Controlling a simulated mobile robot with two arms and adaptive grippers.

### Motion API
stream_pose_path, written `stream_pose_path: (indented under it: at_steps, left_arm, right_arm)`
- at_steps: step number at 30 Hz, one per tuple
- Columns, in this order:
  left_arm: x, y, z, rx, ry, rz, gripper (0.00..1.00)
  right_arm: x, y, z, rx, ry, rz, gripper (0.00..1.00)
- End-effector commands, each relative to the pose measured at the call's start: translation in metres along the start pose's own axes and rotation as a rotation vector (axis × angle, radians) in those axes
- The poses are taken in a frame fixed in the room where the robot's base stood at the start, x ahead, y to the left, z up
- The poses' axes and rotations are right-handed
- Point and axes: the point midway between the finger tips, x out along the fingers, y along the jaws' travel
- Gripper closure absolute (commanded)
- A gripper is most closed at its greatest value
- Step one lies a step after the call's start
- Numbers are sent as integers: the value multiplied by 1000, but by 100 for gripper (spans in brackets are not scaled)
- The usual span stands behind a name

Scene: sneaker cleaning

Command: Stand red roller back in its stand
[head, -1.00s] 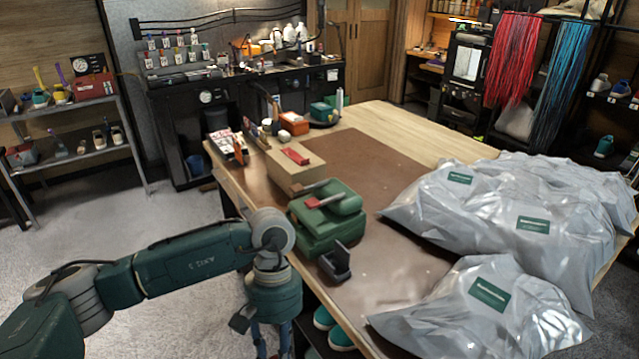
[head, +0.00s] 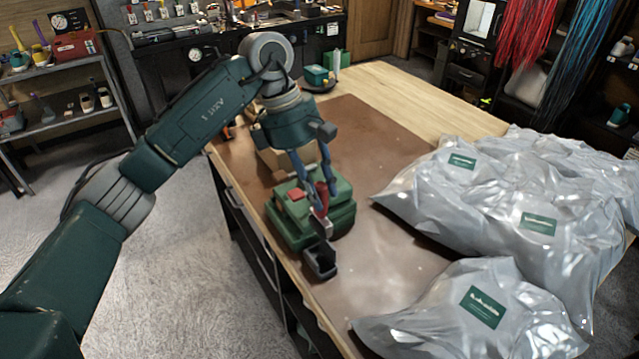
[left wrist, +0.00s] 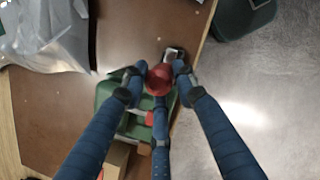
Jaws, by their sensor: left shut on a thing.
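My left gripper (head: 318,190) points down over the table and is shut on the red roller (head: 322,197). The roller hangs tilted between the blue fingers, its pale lower end beside the front of the green case (head: 340,215). In the left wrist view the roller's round red end (left wrist: 160,78) sits between the fingertips. The small dark open stand (head: 320,262) is on the table just in front of the case. It shows just beyond the roller in the left wrist view (left wrist: 173,54). The roller is outside the stand. My right gripper is out of view.
A red piece (head: 296,194) lies on the green case. A cardboard box (head: 272,163) is behind it, partly hidden by my arm. Grey plastic bags (head: 480,200) cover the table's right side. The brown mat (head: 385,255) is clear right of the stand.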

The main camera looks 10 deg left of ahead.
Motion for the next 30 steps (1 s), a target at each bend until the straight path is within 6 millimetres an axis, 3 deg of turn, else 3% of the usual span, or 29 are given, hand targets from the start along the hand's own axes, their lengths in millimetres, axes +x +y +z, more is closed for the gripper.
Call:
stream_pose_path:
  at_steps: [7,18,30]
  left_arm:
    - [16,0,-5,2,0,0,98]
    - [38,1,-13,3,-1,0,98]
    - [40,1,-13,4,0,0,98]
  right_arm:
    - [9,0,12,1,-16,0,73]
    - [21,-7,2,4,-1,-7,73]
    - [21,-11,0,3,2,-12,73]
